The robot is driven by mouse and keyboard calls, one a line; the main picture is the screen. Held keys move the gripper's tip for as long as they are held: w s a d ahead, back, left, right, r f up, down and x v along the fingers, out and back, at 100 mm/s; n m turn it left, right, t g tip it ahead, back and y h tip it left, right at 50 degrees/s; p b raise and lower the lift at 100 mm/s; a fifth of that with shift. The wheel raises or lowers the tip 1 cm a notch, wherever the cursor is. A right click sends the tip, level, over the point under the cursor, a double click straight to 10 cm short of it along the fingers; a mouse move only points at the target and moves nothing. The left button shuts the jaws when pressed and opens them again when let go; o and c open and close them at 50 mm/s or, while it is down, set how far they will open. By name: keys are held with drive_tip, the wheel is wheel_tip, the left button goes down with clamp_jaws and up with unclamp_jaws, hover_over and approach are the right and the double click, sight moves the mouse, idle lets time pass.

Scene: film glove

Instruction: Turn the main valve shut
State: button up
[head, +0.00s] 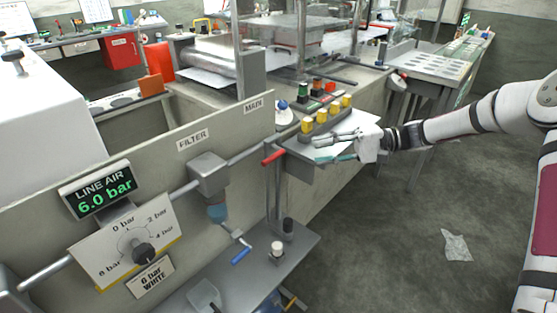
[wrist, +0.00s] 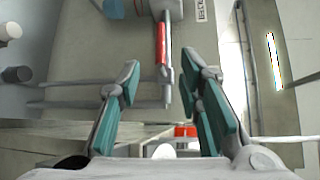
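The main valve's red lever (head: 273,156) sits on the pipe below the MAIN label (head: 254,105). In the wrist view the red lever (wrist: 162,44) lies along the pipe direction, ahead of and between my fingertips. My gripper (head: 325,147) is to the right of the lever in the head view, apart from it, over a grey ledge. In the wrist view my gripper (wrist: 160,75) has its teal-padded fingers spread, with nothing held. The line air display (head: 97,189) reads 6.0 bar.
A filter (head: 208,173) with a blue handle (head: 241,255) hangs left of the valve. A pressure dial (head: 143,252) is further left. Several yellow-topped buttons (head: 327,117) stand behind my gripper. A crumpled sheet (head: 457,246) lies on otherwise open floor at right.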

sight(270, 157)
drive_tip(key=a, duration=0.4)
drive_tip(key=s+a+f, duration=0.1)
drive_tip(key=a, duration=0.4)
drive_tip(key=a+f, duration=0.1)
drive_tip(key=a, duration=0.3)
drive_tip(key=shift+s+a, duration=0.25)
drive_tip(key=shift+s, duration=0.15)
clamp_jaws()
